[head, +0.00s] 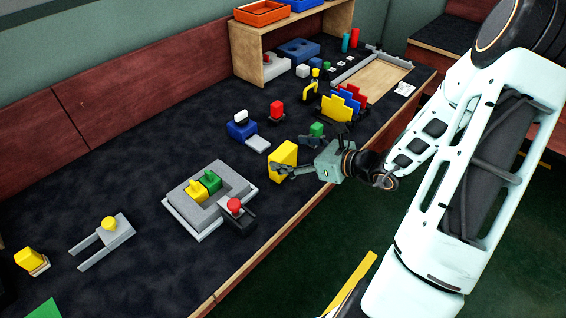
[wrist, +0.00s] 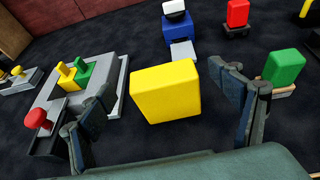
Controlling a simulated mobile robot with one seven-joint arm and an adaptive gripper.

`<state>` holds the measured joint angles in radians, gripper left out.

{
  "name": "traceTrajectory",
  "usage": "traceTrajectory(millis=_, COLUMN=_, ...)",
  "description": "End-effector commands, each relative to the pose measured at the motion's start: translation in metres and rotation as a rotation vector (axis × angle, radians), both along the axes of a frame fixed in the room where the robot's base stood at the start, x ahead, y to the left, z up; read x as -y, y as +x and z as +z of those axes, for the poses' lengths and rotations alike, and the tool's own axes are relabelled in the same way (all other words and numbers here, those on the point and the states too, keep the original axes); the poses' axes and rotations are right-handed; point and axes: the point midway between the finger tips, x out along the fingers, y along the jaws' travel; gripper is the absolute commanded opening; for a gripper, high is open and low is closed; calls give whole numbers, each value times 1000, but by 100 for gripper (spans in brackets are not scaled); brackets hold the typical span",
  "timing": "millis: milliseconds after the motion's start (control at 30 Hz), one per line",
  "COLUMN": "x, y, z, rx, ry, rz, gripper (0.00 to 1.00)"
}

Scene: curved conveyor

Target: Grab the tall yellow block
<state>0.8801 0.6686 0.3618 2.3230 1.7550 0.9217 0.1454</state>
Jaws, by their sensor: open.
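The tall yellow block (head: 283,160) stands on the dark table near its front edge, in the middle of the head view. In the wrist view the yellow block (wrist: 168,93) is large and central, a little beyond my fingertips. My gripper (head: 280,171) is open and reaches in low from the right, with its fingers at the block. In the wrist view my gripper (wrist: 165,108) has one finger to the left and one to the right of the block, with a gap on the left side. Whether a finger touches the block is unclear.
A grey tray (head: 236,207) with yellow and green pieces and a red-topped piece (head: 235,206) stand to the left. A green block (wrist: 284,67) is close to the right finger. A blue piece (head: 242,129) and a red block (head: 277,110) are behind.

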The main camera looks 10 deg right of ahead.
Motion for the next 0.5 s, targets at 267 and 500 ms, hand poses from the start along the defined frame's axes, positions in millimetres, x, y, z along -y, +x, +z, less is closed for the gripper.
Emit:
traceTrajectory(millis=267, x=-17, y=22, z=-13, rx=0, ry=0, rz=2, gripper=84)
traceTrajectory(millis=500, x=-17, y=22, z=-13, rx=0, ry=0, rz=1, gripper=81)
